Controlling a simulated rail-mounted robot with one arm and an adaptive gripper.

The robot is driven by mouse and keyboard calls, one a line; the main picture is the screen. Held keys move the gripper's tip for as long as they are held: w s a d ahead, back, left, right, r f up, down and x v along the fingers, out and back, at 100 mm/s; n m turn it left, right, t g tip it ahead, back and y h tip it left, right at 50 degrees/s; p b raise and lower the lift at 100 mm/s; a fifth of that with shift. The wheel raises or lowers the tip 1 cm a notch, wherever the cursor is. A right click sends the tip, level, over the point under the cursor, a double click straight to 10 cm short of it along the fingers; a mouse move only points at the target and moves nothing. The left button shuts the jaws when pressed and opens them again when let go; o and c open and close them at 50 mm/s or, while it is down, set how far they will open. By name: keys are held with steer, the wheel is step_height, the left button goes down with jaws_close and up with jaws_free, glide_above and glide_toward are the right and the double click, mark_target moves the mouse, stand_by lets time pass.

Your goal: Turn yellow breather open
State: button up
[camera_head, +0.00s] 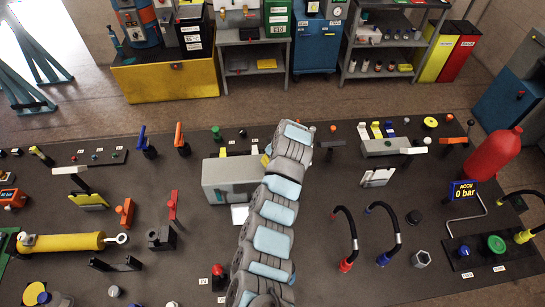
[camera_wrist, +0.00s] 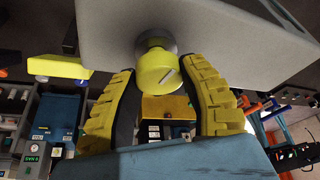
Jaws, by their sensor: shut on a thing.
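The yellow breather (camera_wrist: 155,74) is a round cap with a pale mark on its face. It sits on a short grey neck on the side of the grey tank (camera_wrist: 225,25). My gripper (camera_wrist: 161,68), with two yellow ridged fingers, is shut on the breather, one finger on each side. In the head view the grey tank (camera_head: 229,180) stands mid-table, and my arm covers its right part. A small yellow patch shows beside my arm there, and I cannot tell whether it is finger or breather.
Hoses (camera_head: 392,222) arch at the right. An orange-handled valve (camera_head: 181,140) stands left of the tank.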

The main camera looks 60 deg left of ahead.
steer(key=m+t, duration=0.1)
steer(key=m, duration=0.3)
steer(key=shift+s+f+m+t, duration=0.1)
steer(key=shift+f+m+t, duration=0.05)
steer(key=shift+m+t, duration=0.2)
steer(key=m+t, duration=0.1)
steer(key=m, duration=0.2)
steer(key=shift+m+t, duration=0.25)
steer(key=shift+m, duration=0.1)
steer(key=m+h+b, duration=0.1)
steer(key=m+b, duration=0.1)
steer(key=m+t+b, duration=0.1)
steer(key=m, duration=0.2)
steer(key=shift+f+h+b, duration=0.15)
steer(key=shift+h+b, duration=0.2)
steer(key=shift+h, duration=0.05)
steer(key=shift+m+t+h+b, duration=0.4)
steer(key=shift+m+b, duration=0.45)
steer(key=shift+m, duration=0.25)
steer(key=shift+r, duration=0.2)
steer(key=o, duration=1.2)
steer(key=shift+r, duration=0.1)
